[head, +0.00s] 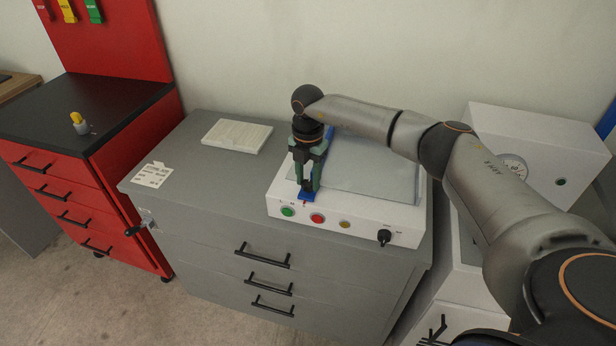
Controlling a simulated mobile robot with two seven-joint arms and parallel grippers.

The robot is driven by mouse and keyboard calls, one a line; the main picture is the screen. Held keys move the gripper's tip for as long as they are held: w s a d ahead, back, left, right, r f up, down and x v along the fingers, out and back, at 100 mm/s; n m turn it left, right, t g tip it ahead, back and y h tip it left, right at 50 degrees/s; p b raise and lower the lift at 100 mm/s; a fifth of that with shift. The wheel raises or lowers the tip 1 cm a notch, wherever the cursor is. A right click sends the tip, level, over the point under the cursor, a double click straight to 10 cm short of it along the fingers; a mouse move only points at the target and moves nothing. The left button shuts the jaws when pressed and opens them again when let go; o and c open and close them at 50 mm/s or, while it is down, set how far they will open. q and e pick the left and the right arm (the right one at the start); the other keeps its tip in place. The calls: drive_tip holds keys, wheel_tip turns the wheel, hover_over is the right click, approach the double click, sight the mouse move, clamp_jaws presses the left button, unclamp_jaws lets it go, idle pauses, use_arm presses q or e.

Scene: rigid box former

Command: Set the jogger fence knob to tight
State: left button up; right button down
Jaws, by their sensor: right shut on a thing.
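The white jogger machine (400,233) stands on the grey cabinet, with a grey sheet-like top. My right gripper (309,188) reaches down at the left of its top, with its fingers shut on a small blue part (306,196), which looks like the jogger fence knob. The fingers hide most of this part, so its setting cannot be read. A small red mark shows just in front of it. My left gripper is not in view.
The machine's front has a green button (288,211), a red button (317,218), a yellow button (345,224) and a black knob (384,236). A white pad (237,136) and a label card (153,175) lie on the cabinet top (200,185). A white box with a dial (535,150) stands at right.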

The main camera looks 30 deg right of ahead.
sight(308, 183)
drive_tip(key=shift+w+d, duration=0.1)
drive_tip(key=shift+d, duration=0.05)
drive_tip(key=c, duration=0.7)
unclamp_jaws()
drive_tip(key=shift+c, duration=0.2)
wheel_tip(308, 183, up, 13)
drive_tip(key=b, duration=0.1)
drive_tip(key=shift+f, duration=0.2)
